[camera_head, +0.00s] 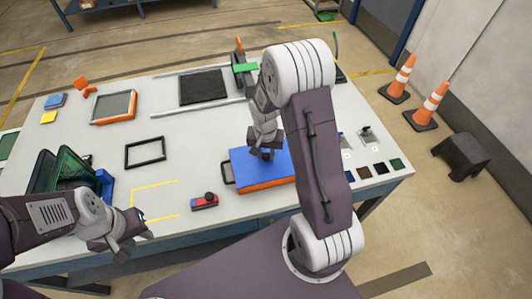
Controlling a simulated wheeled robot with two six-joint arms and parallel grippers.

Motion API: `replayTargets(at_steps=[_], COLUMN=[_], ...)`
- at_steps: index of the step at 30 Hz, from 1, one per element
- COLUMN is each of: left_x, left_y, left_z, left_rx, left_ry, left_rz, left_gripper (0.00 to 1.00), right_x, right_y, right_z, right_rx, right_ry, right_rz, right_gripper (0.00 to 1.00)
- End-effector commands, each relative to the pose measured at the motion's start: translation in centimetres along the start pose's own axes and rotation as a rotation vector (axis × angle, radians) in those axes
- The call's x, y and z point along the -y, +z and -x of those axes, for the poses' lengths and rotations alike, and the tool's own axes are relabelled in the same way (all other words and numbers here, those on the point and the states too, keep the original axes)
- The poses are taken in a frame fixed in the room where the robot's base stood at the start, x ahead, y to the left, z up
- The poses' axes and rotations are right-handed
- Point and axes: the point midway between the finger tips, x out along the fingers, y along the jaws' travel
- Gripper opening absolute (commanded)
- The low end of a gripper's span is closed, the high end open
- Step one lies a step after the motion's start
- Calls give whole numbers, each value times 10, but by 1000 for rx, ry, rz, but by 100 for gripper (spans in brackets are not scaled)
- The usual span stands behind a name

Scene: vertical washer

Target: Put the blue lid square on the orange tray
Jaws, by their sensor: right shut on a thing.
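The blue lid (277,166) lies flat over the orange tray (268,186), near the middle front of the table. The tray's orange side shows along the front under the lid. The lid looks roughly in line with the tray, but I cannot tell whether it is fully seated. My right gripper (265,154) points down from above and is shut on the lid's dark knob, which the fingers mostly hide. My arm covers the lid's right side. My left gripper (138,240) is open and empty above the table's front left edge.
A dark handle (227,173) sticks out left of the tray. A red-and-blue block with a black knob (205,202) lies front left of it. A black frame (145,152), a second orange-edged tray (115,106) and a green mesh bin (68,172) stand farther left.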

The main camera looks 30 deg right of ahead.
Motion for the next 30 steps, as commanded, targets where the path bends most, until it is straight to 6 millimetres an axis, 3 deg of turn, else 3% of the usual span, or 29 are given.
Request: replayTargets(at_steps=[14, 15, 17, 24, 27, 30], left_x=[0, 0, 0, 0, 0, 0], left_y=[0, 0, 0, 0, 0, 0], left_z=[0, 0, 0, 0, 0, 0], left_rx=[0, 0, 0, 0, 0, 0], left_ry=[0, 0, 0, 0, 0, 0], left_rz=[0, 0, 0, 0, 0, 0], left_gripper=[32, 32, 32, 32, 32, 32], right_x=[0, 0, 0, 0, 0, 0], right_y=[0, 0, 0, 0, 0, 0], right_z=[0, 0, 0, 0, 0, 0], right_rx=[0, 0, 0, 0, 0, 0], right_ry=[0, 0, 0, 0, 0, 0], right_rz=[-1, -1, -1, -1, -1, -1], right_gripper=[0, 36, 53, 53, 75, 75])
